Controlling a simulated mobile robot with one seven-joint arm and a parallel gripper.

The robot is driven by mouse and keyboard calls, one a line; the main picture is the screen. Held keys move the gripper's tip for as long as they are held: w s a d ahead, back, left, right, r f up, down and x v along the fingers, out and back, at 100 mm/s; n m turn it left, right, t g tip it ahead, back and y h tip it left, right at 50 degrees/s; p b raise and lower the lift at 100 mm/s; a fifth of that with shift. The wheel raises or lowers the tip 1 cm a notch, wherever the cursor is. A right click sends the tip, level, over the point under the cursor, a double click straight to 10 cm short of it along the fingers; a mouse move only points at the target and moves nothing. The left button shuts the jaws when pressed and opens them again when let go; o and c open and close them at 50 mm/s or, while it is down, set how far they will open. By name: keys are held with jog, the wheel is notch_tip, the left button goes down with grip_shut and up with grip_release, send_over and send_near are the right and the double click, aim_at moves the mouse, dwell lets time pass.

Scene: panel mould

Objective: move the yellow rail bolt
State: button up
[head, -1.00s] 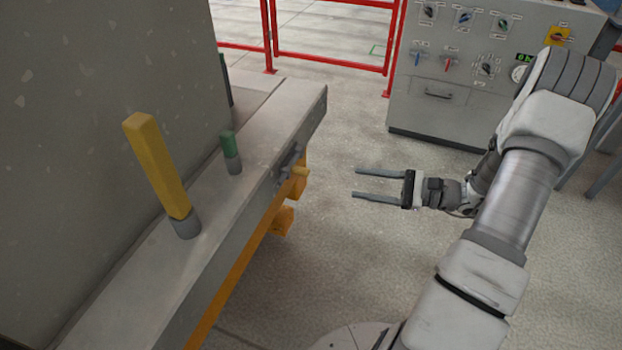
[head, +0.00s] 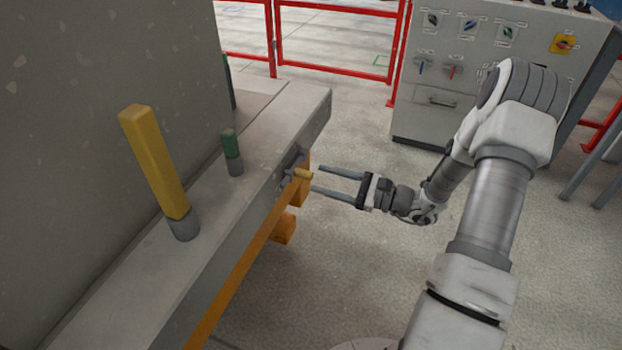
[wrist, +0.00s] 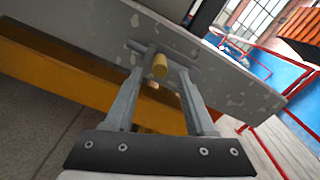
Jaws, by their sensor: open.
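The yellow rail bolt (head: 302,174) is a short yellow knob sticking out from a grey fitting on the side face of the grey rail. In the wrist view the bolt (wrist: 160,66) shows between the far ends of my two fingers. My gripper (head: 316,178) is open and empty, with its fingertips close to the bolt's outer end in the head view. In the wrist view my gripper (wrist: 156,75) points at the rail's side face. I cannot tell whether either finger touches the bolt.
The grey rail (head: 235,225) runs along a concrete panel (head: 90,100). A tall yellow post (head: 155,160) and a green-topped pin (head: 231,150) stand on it. An orange beam (head: 235,275) lies below. A control cabinet (head: 440,120) and red fence (head: 335,65) stand behind. The floor between is clear.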

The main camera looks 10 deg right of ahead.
aim_at(312, 176)
jog(key=shift+x, duration=1.95)
grip_shut()
